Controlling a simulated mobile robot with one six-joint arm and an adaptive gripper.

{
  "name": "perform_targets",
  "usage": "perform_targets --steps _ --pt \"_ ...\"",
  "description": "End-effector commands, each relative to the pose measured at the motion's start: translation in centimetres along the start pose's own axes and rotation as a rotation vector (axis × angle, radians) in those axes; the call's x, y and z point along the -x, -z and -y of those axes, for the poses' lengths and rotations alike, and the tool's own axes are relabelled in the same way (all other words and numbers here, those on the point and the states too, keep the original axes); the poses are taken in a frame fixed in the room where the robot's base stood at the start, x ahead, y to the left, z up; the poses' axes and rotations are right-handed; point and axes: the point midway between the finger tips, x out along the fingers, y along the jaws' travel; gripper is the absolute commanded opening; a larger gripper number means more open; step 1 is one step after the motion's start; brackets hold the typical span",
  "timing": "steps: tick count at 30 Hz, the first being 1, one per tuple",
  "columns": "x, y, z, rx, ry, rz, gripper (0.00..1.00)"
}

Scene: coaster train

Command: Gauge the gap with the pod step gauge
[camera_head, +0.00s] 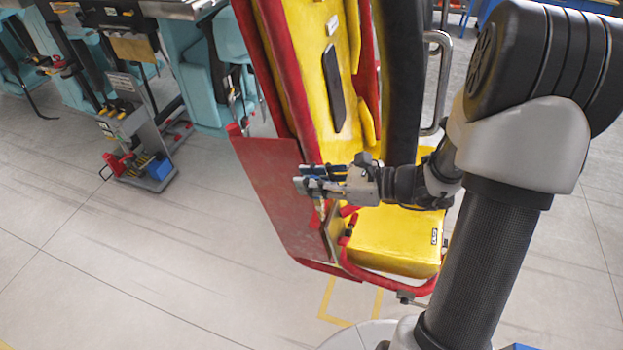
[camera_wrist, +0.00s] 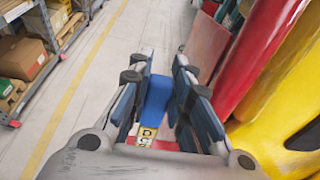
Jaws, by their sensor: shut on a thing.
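My gripper (camera_head: 308,180) is in front of the yellow and red pod (camera_head: 400,235), near the top edge of its red side panel (camera_head: 275,190). In the wrist view my gripper (camera_wrist: 160,85) is shut on a blue piece with a yellow, lettered end, which looks like the pod step gauge (camera_wrist: 158,97). The fingers cover much of it, and its far end is hard to make out. The red panel (camera_wrist: 225,65) and yellow shell (camera_wrist: 280,125) lie to the right of the fingers in that view. I cannot tell whether the gauge touches the pod. The gap is not clearly visible.
A red tube (camera_head: 385,285) runs along the pod's lower front. A grey tool cart (camera_head: 140,145) and teal benches (camera_head: 205,95) stand at the left. Shelves with boxes (camera_wrist: 22,58) are left in the wrist view. The floor (camera_head: 130,250) at front left is clear.

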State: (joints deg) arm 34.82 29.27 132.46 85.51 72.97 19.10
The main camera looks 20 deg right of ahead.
Motion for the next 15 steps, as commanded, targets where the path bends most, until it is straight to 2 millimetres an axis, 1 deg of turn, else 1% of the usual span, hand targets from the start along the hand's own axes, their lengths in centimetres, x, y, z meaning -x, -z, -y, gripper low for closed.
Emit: perform_targets --steps 15 --pt "-0.1 1.07 0.0 0.0 0.0 0.0 0.0"
